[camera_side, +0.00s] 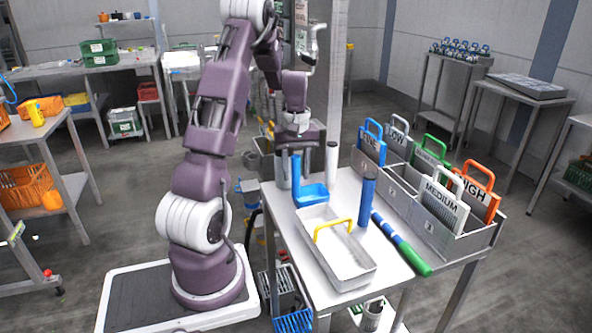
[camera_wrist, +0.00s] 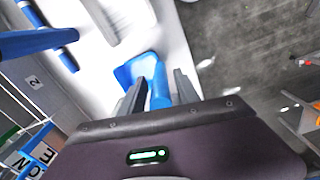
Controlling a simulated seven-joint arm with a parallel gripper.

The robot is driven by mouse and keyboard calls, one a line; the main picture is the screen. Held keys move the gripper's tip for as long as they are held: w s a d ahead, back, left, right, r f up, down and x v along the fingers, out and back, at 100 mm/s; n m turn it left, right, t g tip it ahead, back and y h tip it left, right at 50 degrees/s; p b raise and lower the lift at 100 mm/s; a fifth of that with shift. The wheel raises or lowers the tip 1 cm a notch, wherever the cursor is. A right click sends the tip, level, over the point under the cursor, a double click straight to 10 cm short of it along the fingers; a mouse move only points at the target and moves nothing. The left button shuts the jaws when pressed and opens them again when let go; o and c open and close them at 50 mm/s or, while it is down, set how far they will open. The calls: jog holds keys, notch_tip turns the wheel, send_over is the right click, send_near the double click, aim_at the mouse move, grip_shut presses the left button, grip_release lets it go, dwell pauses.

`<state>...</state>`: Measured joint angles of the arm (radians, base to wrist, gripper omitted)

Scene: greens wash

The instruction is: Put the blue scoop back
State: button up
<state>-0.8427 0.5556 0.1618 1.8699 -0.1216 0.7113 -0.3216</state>
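The blue scoop (camera_side: 311,194) stands on the near table, its pan down at the table's far left end and its handle pointing up. My gripper (camera_side: 296,180) is above it, fingers pointing down, one on each side of the handle. In the wrist view, the scoop's pan (camera_wrist: 138,68) shows past the fingertips. The handle runs up between the two dark fingers of my gripper (camera_wrist: 159,78). Narrow gaps seem to show on both sides of the handle, so the fingers look open around it.
A grey post (camera_side: 332,165) and a blue post (camera_side: 367,187) stand nearby. A white tray (camera_side: 349,276) with a yellow handle lies in front. A blue-and-green rod (camera_side: 402,244) lies right of it. A grey compartment bin (camera_side: 428,236) with labelled, handled plates borders the right side.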

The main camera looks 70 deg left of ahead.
notch_tip(320, 180, up, 12)
jog(key=shift+d+r, duration=0.1)
jog(key=shift+d, duration=0.05)
jog(key=w+d+r+m+t, duration=0.1)
jog(key=d+r+m, duration=0.2)
jog(key=d, duration=0.5)
jog(key=d+r+m+t, duration=0.1)
jog(key=d+r+m, duration=0.2)
jog(key=d, duration=0.5)
jog(key=s+d+m+t, duration=0.1)
jog(key=s+d+m, duration=0.4)
jog(key=d, duration=0.3)
jog(key=s+d+f+m+t, duration=0.1)
jog(key=s+d+m+t, duration=0.1)
jog(key=s+d+m, duration=0.3)
jog(key=s+d, duration=0.2)
jog(key=d, duration=0.2)
jog(key=shift+s+d+f+t, duration=0.2)
jog(key=shift+s+d+t, duration=0.05)
jog(key=shift+d+t, duration=0.05)
